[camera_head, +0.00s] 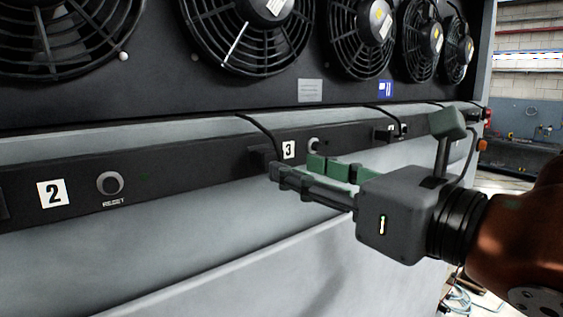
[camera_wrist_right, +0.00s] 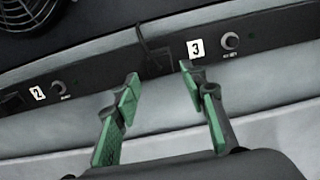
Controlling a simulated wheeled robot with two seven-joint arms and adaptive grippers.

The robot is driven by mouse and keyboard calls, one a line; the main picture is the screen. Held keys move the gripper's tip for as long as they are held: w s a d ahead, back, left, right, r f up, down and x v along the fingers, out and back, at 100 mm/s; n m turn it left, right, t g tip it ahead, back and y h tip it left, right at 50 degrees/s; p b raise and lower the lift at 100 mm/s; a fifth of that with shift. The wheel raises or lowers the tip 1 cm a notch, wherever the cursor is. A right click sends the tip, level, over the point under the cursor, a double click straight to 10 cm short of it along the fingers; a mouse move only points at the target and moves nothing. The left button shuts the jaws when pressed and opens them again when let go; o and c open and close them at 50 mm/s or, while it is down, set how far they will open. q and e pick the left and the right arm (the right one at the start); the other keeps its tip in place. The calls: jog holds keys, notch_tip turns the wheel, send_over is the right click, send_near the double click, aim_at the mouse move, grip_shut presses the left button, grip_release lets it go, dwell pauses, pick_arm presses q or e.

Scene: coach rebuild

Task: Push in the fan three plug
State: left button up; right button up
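The fan three plug is a dark block (camera_head: 262,157) with a black cable at its top, on the black strip just left of the white "3" label (camera_head: 288,150). It also shows in the right wrist view (camera_wrist_right: 157,64), dark against the dark strip, so how far in it sits is hard to tell. My right gripper (camera_head: 295,166) reaches in from the right, in front of the strip near the "3" label. In the right wrist view its green-padded fingers (camera_wrist_right: 161,76) are apart with nothing between them, and the plug shows beyond the gap. My left gripper is out of view.
A round reset knob (camera_head: 110,184) sits beside the "2" label (camera_head: 51,193); another knob (camera_wrist_right: 230,41) is right of the "3" label. Several caged fans (camera_head: 250,35) line the panel above. Grey panel (camera_head: 230,250) lies below the strip.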

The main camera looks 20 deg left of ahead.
jog(key=shift+v, duration=2.15)
